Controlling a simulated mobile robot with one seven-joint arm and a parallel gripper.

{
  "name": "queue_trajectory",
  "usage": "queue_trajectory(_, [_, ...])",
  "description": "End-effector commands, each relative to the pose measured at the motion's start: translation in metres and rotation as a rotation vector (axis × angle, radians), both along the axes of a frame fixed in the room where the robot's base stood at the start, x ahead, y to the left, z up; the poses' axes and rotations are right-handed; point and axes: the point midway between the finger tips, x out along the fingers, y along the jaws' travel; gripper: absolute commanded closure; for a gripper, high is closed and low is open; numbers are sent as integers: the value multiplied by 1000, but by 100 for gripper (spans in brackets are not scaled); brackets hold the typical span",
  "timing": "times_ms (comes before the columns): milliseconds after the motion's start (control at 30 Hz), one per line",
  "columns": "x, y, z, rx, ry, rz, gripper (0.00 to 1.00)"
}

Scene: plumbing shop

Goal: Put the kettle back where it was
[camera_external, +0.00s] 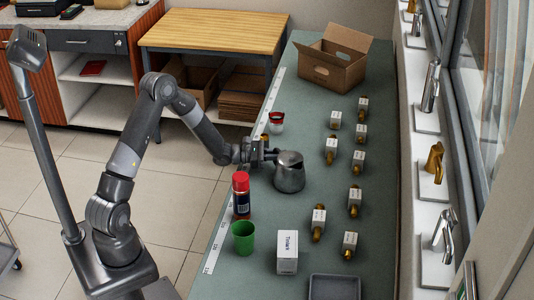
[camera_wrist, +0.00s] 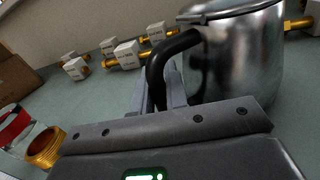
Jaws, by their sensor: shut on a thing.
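The kettle (camera_external: 289,173) is a shiny metal pot with a dark lid rim, on or just above the green-grey counter; I cannot tell whether it touches. In the wrist view the kettle (camera_wrist: 235,60) fills the upper right, and its black curved handle (camera_wrist: 160,72) runs down between my gripper's fingers. My gripper (camera_external: 268,155) comes from the left and is shut on the handle. In the wrist view my gripper (camera_wrist: 165,95) partly hides the handle's lower end.
A red-capped spray can (camera_external: 241,197), green cup (camera_external: 243,238) and white box (camera_external: 287,252) stand nearer the camera. A red-and-white jar (camera_external: 276,122) is behind my gripper. Several tagged brass fittings (camera_external: 332,150) lie to the right. A cardboard box (camera_external: 335,57) stands at the far end; a grey tray (camera_external: 334,287) is near.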

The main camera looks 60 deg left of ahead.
Motion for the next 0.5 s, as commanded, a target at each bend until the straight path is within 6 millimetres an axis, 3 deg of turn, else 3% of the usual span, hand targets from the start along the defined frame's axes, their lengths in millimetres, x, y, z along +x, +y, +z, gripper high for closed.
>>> queue_trajectory(167, [0, 0, -3, -1, 0, 0, 100])
queue_trajectory(200, [0, 0, -3, -1, 1, 0, 86])
queue_trajectory(433, [0, 0, -3, 0, 0, 0, 67])
queue_trajectory(500, [0, 0, -3, 0, 0, 0, 65])
